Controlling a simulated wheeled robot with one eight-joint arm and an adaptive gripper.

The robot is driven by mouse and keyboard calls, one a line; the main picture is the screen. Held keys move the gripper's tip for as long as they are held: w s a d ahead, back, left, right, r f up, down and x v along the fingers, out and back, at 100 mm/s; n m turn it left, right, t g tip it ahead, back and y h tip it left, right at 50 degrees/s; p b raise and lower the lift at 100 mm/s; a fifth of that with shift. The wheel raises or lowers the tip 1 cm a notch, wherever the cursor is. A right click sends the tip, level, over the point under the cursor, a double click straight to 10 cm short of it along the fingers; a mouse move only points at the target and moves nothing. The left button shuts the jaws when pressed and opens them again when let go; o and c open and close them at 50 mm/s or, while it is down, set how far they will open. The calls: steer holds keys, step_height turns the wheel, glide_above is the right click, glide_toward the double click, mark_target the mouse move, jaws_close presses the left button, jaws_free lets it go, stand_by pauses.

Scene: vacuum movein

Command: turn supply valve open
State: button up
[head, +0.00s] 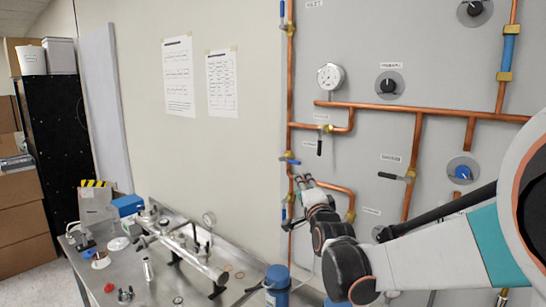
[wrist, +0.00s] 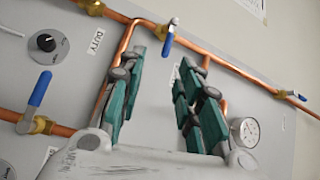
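Several valves with blue lever handles sit on copper pipes on the grey wall panel; their labels are too small or cut off for me to tell which is the supply valve. In the wrist view, one blue lever (wrist: 167,42) shows just beyond and between my fingertips. My gripper (wrist: 164,60) has its two green-padded fingers apart, with nothing held. I cannot tell whether they touch the lever. In the head view, my gripper (head: 301,182) is at the left pipe, just below a blue lever (head: 290,161). Another blue lever (head: 284,211) hangs lower left of it.
A black lever (head: 319,146) and a gauge (head: 330,76) sit above my gripper. A second blue lever (wrist: 40,89) and a black knob (wrist: 46,42) show at left in the wrist view. A cluttered steel bench (head: 110,272) stands at lower left, with a blue canister (head: 277,283).

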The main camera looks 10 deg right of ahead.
mark_target(295, 163)
steer(key=shift+m+t, duration=0.4)
steer(key=shift+m, duration=0.1)
steer(key=w+r, duration=0.1)
steer(key=w, duration=0.9)
steer(key=w+d+r, duration=0.1)
steer(key=w, duration=0.4)
steer(key=shift+r, duration=0.35)
steer(key=shift+c, duration=0.4)
jaws_close()
